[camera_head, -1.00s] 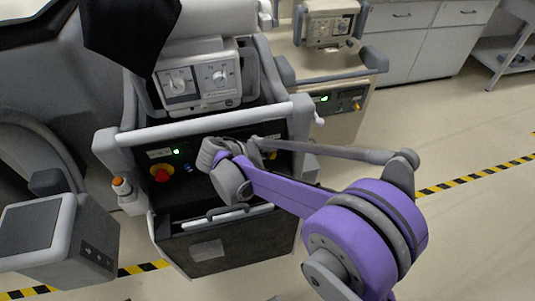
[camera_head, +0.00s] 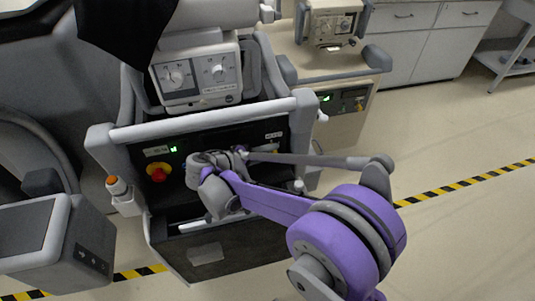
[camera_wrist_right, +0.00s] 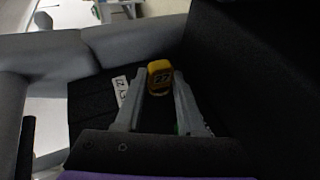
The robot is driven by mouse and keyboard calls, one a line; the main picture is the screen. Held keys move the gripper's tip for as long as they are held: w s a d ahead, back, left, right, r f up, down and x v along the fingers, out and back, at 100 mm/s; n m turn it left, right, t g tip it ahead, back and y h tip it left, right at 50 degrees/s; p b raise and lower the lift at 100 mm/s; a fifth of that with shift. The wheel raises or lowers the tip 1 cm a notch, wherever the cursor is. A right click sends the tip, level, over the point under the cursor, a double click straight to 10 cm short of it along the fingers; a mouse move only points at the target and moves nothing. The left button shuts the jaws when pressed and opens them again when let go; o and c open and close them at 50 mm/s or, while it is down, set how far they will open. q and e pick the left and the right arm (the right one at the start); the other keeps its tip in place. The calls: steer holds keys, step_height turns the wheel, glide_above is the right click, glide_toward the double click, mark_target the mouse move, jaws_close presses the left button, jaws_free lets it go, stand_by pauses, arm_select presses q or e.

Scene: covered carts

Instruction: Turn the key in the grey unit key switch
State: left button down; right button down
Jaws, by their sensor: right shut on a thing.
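The grey unit (camera_head: 215,110) is the near cart with a dark front panel (camera_head: 222,139). My right gripper (camera_head: 240,153) is at the right part of that panel and hides the key switch in the head view. In the right wrist view, a yellow key (camera_wrist_right: 160,76) sits between the fingertips of the gripper (camera_wrist_right: 159,88), close to the dark panel. The fingers are shut on the key. A white label (camera_wrist_right: 121,90) lies just left of it. How far the key is turned cannot be told. My left gripper is not in view.
A red emergency button on a yellow base (camera_head: 157,173) and a green light (camera_head: 173,149) are on the panel's left. A white horizontal handle bar (camera_head: 205,119) runs above the panel. A beige unit (camera_head: 334,68) with its own yellow key (camera_head: 359,105) stands behind right.

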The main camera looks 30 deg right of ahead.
steer(key=shift+f+h+b, duration=0.25)
steer(key=shift+h+b, duration=0.25)
steer(key=shift+b, duration=0.2)
steer(key=shift+n+h+b, duration=0.4)
steer(key=shift+h+b, duration=0.3)
steer(key=shift+b, duration=0.05)
steer(key=shift+c, duration=2.2)
jaws_free()
steer(key=shift+a+r, duration=0.1)
